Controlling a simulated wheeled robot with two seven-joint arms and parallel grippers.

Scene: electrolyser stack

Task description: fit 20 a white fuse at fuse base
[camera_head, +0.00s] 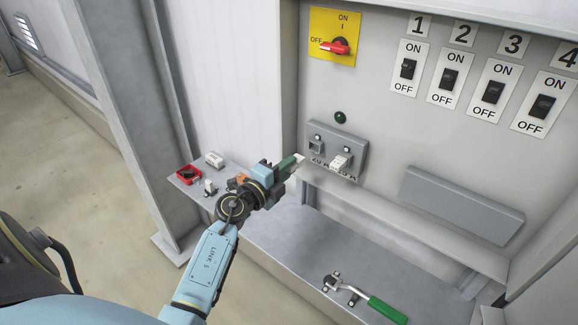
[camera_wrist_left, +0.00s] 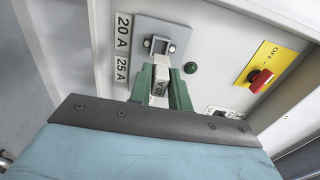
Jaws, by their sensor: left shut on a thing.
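My left gripper (camera_head: 291,161) has green fingers shut on a white fuse (camera_wrist_left: 159,84) marked 20 A. The fuse's white end (camera_head: 300,157) points at the grey fuse base (camera_head: 357,172) on the cabinet wall, just left of it in the head view. The base has two positions, with a 20 A label (camera_wrist_left: 124,27) and a 25 A label (camera_wrist_left: 121,68) beside them. The left position (camera_head: 316,147) looks empty; its open clip (camera_wrist_left: 159,46) lies just beyond the held fuse. A white fuse (camera_head: 341,161) sits in the right position. My right gripper is out of view.
A small shelf (camera_head: 180,184) at left carries a red tray (camera_head: 188,175) and small white parts (camera_head: 214,160). A green-handled lever tool (camera_head: 386,309) lies on the bench (camera_head: 300,245). A green lamp (camera_head: 340,117) and a red rotary switch (camera_head: 335,46) are above the base.

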